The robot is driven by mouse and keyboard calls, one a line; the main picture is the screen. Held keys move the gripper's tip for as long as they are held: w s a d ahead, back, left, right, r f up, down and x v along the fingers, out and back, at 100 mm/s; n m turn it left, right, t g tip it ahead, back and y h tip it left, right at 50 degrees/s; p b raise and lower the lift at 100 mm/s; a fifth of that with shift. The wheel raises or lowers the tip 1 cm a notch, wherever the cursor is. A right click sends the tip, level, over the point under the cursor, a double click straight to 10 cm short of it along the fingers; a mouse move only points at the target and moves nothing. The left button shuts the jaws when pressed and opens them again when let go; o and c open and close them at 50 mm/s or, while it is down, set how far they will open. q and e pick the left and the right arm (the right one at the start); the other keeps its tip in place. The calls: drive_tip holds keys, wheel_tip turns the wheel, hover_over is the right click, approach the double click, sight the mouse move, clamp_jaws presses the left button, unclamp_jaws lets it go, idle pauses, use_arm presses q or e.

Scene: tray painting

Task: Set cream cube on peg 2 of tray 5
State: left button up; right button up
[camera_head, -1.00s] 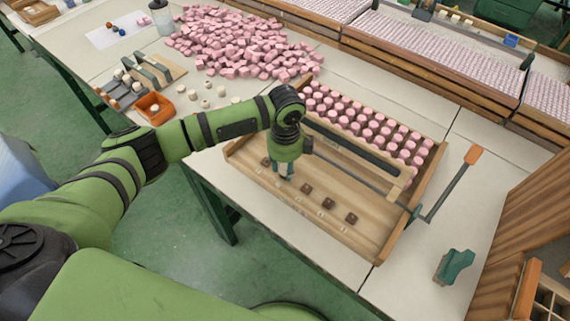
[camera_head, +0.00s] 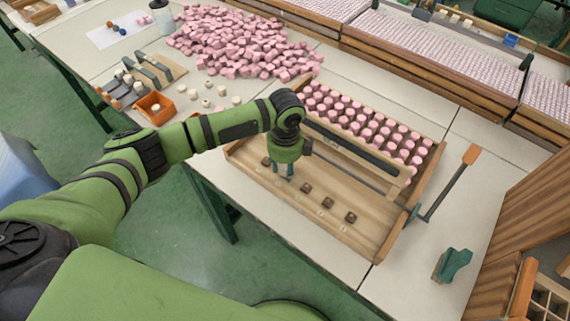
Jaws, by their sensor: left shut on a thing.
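The tray (camera_head: 336,226) is a wooden frame with a row of small brown blocks (camera_head: 306,188) along its front floor. My left gripper (camera_head: 284,174) points down into the tray, in the gap between the leftmost brown block (camera_head: 266,161) and the one to its right. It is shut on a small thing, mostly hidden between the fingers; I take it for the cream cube. The peg under the gripper is hidden, and I cannot tell whether the cube touches it. Tray and peg numbers are too small to read. My right gripper is not in view.
Several pink cubes (camera_head: 372,128) stand in rows in the tray's back part, behind a dark bar (camera_head: 350,146). A pink heap (camera_head: 240,42) lies behind. Loose cream pieces (camera_head: 222,90) lie by an orange box (camera_head: 155,106). A long orange-ended lever (camera_head: 452,183) rises at right.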

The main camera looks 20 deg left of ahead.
sight(285, 167)
use_arm(q)
drive_tip(key=shift+f, duration=0.25)
idle(0.5)
drive_tip(key=o, duration=1.5)
wheel_tip(285, 167, up, 6)
drive_tip(key=p, duration=0.7)
